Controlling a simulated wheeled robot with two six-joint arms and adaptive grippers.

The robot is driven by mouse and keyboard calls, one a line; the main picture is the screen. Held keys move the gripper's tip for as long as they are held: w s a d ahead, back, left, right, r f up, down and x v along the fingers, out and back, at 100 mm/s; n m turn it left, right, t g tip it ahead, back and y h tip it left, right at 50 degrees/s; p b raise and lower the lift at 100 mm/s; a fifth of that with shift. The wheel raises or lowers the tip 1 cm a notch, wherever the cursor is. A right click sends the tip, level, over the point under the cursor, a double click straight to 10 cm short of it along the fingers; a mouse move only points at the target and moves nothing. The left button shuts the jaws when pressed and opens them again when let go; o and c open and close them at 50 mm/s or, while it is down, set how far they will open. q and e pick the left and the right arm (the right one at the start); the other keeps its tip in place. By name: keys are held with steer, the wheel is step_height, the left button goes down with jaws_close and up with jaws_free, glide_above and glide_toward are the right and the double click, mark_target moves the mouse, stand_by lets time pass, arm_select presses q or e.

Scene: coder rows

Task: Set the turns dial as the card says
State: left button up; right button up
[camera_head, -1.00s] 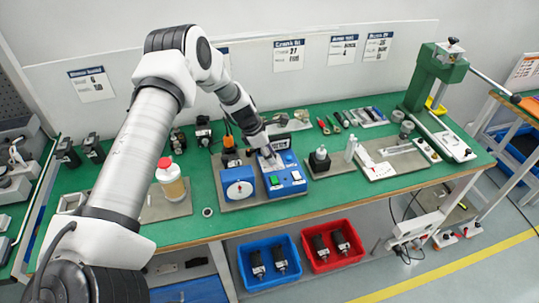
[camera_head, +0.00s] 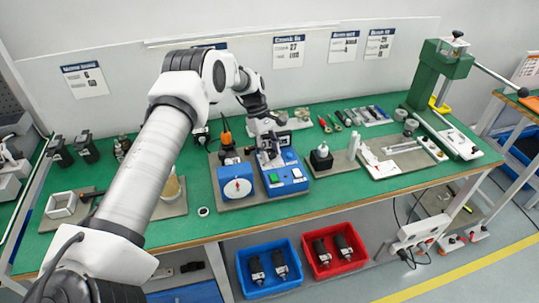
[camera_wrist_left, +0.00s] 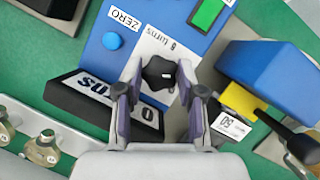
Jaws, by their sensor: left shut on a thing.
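The turns dial is a small black lobed knob (camera_wrist_left: 158,73) on a white plate of a blue box (camera_wrist_left: 205,50). My left gripper (camera_wrist_left: 160,82) is shut on the knob, one finger on each side. In the head view my left gripper (camera_head: 268,156) is low over the blue box (camera_head: 293,186), and the knob is hidden. My right gripper is not in view.
A blue box with a round white pointer dial (camera_head: 237,188) stands just left of the controls. A block with a black top (camera_head: 321,158) stands to the right. A green press (camera_head: 440,75) is at the far right. Blue (camera_head: 268,263) and red (camera_head: 333,250) bins are below the bench.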

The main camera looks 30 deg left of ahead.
mark_target(272, 152)
arm_select(q)
steer(key=m, duration=0.1)
steer(key=m+g+b, duration=0.1)
steer(key=shift+f+m, duration=0.35)
steer(key=shift+m, duration=0.05)
steer(key=m+g+y+b, duration=0.1)
steer(key=m, duration=0.2)
steer(key=shift+d+m+b, duration=0.1)
steer(key=shift+m+b, duration=0.25)
steer(key=shift+m, duration=0.05)
steer(key=shift+w+r+m+g+y+b, duration=0.15)
steer(key=shift+m+g+y+b, duration=0.25)
steer(key=shift+m, duration=0.8)
steer(key=shift+m+g+y, duration=0.3)
steer(key=shift+m+y, duration=0.2)
steer(key=shift+m, duration=0.8)
steer(key=shift+r, duration=0.1)
steer(key=o, duration=0.9)
steer(key=shift+r, duration=0.1)
step_height(272, 152, up, 10)
steer(key=shift+w+f, duration=0.1)
